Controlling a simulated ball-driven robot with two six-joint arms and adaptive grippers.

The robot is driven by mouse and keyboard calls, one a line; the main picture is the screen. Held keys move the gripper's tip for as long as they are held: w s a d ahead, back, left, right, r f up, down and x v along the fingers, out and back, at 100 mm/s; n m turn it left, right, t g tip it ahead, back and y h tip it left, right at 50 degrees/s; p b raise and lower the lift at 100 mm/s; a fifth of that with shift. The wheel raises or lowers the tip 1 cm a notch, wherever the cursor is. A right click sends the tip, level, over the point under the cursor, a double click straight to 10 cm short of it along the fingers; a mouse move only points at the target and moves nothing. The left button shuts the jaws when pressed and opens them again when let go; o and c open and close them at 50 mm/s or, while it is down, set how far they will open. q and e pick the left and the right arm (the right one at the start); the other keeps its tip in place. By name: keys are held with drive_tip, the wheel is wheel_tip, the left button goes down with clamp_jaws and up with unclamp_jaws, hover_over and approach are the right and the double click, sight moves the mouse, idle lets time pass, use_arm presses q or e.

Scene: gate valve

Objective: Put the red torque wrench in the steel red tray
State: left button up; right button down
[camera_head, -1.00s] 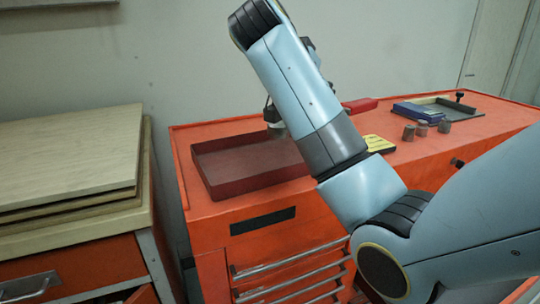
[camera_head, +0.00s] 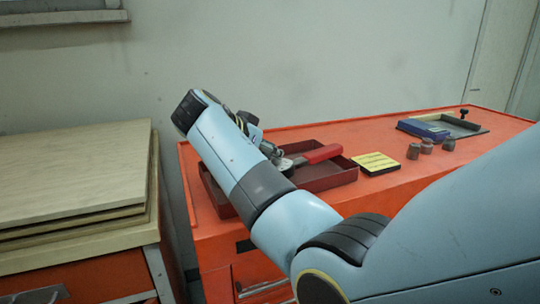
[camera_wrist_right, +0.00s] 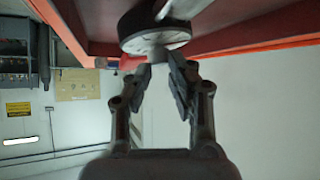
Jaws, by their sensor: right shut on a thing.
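The red torque wrench shows its red handle (camera_head: 323,153) and a round grey head just left of it in the head view. It lies over the dark red steel tray (camera_head: 335,182), with the handle reaching toward the tray's back right. I cannot tell whether it touches the tray floor. My right gripper (camera_head: 274,153) is at the wrench's head end, partly hidden by my own arm. In the right wrist view my right gripper (camera_wrist_right: 162,75) is shut on the wrench, close to its round head (camera_wrist_right: 155,38). My left gripper is not in view.
The tray stands on an orange cabinet top (camera_head: 375,128). To its right are a yellow-topped pad (camera_head: 376,162), several small grey cylinders (camera_head: 427,146), a blue box (camera_head: 423,130) and a grey tray (camera_head: 465,125). Stacked boards (camera_head: 75,170) lie at the left.

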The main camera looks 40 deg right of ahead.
drive_tip(key=shift+s+a+f, duration=0.2)
drive_tip(key=shift+s+f, duration=0.2)
drive_tip(key=shift+f, duration=0.3)
drive_tip(key=c, duration=1.6)
unclamp_jaws()
drive_tip(key=shift+f, duration=0.2)
drive_tip(key=o, duration=0.4)
drive_tip(key=shift+w+d+f, duration=0.15)
drive_tip(key=shift+w, duration=0.1)
drive_tip(key=shift+o, duration=0.2)
drive_tip(key=shift+r, duration=0.2)
